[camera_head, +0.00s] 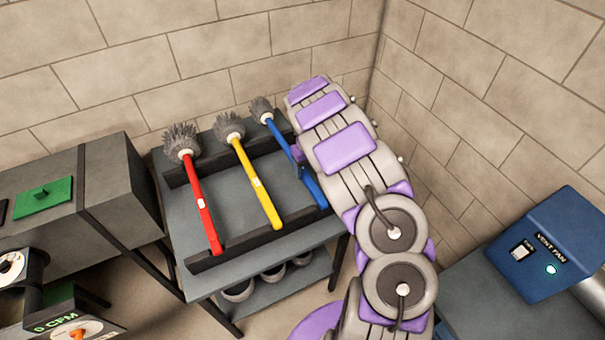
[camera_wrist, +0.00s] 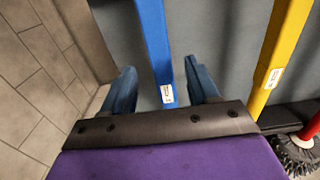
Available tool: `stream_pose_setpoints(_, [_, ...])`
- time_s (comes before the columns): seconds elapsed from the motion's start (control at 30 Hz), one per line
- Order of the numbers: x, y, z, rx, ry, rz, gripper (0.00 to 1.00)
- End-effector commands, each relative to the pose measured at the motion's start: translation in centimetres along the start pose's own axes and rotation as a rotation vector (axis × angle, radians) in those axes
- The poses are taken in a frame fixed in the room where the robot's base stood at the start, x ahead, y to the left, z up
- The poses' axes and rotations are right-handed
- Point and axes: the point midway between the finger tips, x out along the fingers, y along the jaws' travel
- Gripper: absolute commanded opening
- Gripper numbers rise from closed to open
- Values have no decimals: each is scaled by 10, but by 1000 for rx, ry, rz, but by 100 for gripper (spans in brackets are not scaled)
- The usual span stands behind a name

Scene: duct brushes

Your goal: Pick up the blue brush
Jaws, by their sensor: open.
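The blue brush (camera_head: 279,137) rests tilted across two dark bars on a grey table, bristle head at the back. My arm covers part of its handle in the head view. In the wrist view its blue handle (camera_wrist: 154,35), with a small white label, runs between the two fingers of my gripper (camera_wrist: 160,68). The fingers are apart, with gaps visible on both sides of the handle, the right gap narrower. My gripper is open and does not visibly grip the handle. In the head view my gripper is mostly hidden behind my arm.
A yellow brush (camera_head: 257,185) and a red brush (camera_head: 200,205) lie left of the blue one on the same table (camera_head: 235,207). The yellow handle (camera_wrist: 285,40) is right of my gripper in the wrist view. Brick walls stand close behind and right. A blue fan box (camera_head: 550,245) is at right.

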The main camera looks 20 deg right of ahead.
Motion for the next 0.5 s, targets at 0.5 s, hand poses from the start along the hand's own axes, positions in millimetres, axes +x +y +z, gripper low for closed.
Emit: stream_pose_setpoints(0.5, [45, 0, 4, 0, 1, 0, 60])
